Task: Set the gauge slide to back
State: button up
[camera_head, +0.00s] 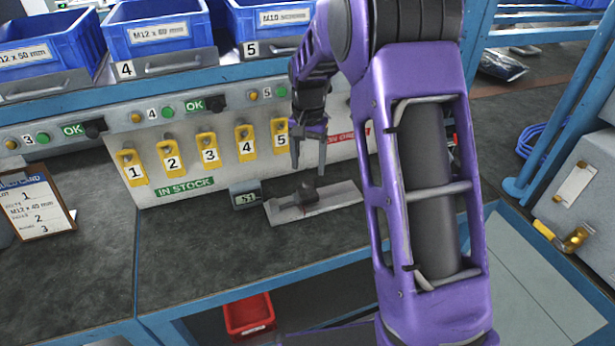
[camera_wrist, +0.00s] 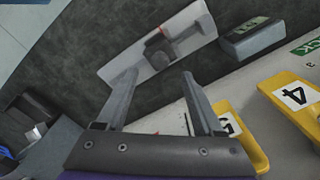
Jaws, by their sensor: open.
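The gauge slide is a pale plate (camera_head: 342,195) lying on the dark bench top, with a dark block-like knob (camera_head: 306,194) on it. In the wrist view the plate (camera_wrist: 199,38) and the dark knob (camera_wrist: 157,50) lie just past the fingertips. A small grey gauge display (camera_head: 245,196) stands at the plate's left end; its two digits are hard to read. It also shows in the wrist view (camera_wrist: 254,36). My gripper (camera_head: 308,166) is open and empty, pointing down above the knob with a gap. In the wrist view its fingers (camera_wrist: 160,78) are spread apart.
Yellow numbered tags (camera_head: 209,153) hang on the pale panel behind the slide. Blue bins (camera_head: 160,30) stand on the shelf above. A build card (camera_head: 38,205) is at the left. Bare bench top (camera_head: 200,240) lies in front of the display.

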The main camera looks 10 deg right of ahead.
aim_at(308, 182)
notch_tip(308, 182, down, 5)
dwell(0.3)
grip_shut()
jog(key=shift+r, duration=0.1)
dwell(1.3)
